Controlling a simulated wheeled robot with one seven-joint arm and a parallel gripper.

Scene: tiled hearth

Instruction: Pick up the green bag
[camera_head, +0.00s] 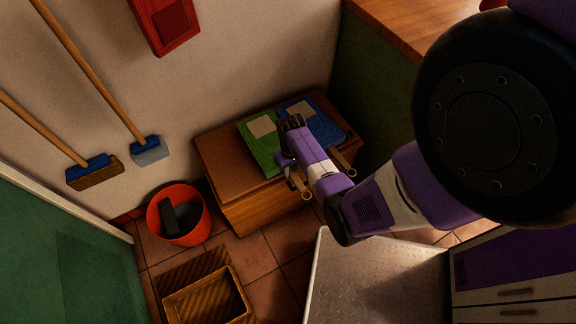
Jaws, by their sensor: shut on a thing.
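The green bag (259,146) lies on top of a low wooden chest (216,160) against the wall, and a pale label shows on it. My gripper (286,128) reaches in from the right over the bag's right side. It is shut on the green bag; its fingers and the grip point are partly hidden by the dark gripper end and purple wrist. A blue bag (325,124) with a pale label lies just right of the green one, partly behind my gripper.
A red bucket (160,239) with dark things in it and a wicker basket (177,308) stand on the tiles left of the chest. Two brooms (94,173) lean on the wall. A grey metal-looking surface (340,285) is at the front, and a wooden counter (400,22) at back right.

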